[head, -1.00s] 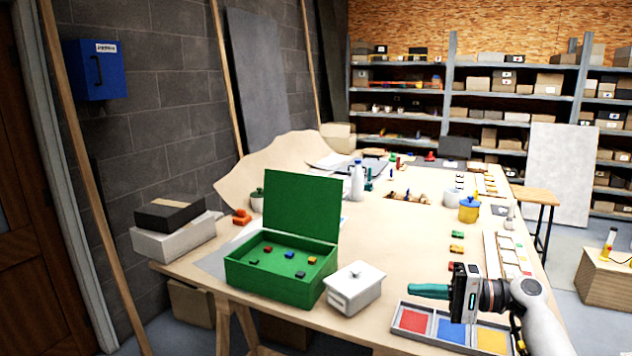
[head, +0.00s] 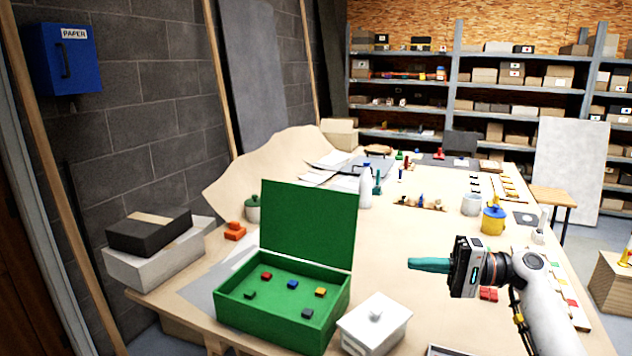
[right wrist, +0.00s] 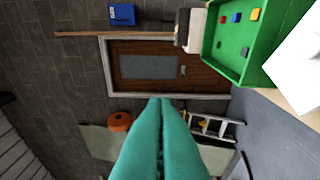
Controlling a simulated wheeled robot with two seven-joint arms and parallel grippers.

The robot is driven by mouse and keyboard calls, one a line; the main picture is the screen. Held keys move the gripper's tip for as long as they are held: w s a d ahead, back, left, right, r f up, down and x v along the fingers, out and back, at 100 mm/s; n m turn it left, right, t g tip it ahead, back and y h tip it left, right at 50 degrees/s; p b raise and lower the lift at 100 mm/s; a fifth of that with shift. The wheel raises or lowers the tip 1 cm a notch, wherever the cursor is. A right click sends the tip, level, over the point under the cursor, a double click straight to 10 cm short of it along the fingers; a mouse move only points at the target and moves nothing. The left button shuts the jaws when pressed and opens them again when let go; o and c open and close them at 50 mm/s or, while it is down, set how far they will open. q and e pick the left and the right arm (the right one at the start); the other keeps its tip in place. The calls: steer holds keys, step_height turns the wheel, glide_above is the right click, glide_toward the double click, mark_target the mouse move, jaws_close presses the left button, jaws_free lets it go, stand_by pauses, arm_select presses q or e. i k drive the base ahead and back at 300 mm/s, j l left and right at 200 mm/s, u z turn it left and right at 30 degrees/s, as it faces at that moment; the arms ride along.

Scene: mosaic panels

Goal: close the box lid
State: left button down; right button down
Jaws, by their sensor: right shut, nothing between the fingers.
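A green box (head: 240,327) stands on the table's near left part, with several small coloured blocks inside. Its green lid (head: 308,223) stands upright and open along the back edge. The box also shows in the right wrist view (right wrist: 213,45) at the upper right. My right gripper (head: 411,264) has teal fingers and is shut and empty. In the head view it appears to the right of the lid, apart from it and above the table. Its fingers (right wrist: 158,103) show pressed together in the right wrist view. My left gripper is not in view.
A white lidded container (head: 372,326) stands just right of the box. Black and white boxes (head: 150,232) lie at the table's left edge. A small green pot (head: 252,209), orange blocks (head: 234,231) and a white bottle (head: 365,188) stand behind the box.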

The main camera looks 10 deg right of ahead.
mark_target(310, 223)
steer(key=i, duration=1.3)
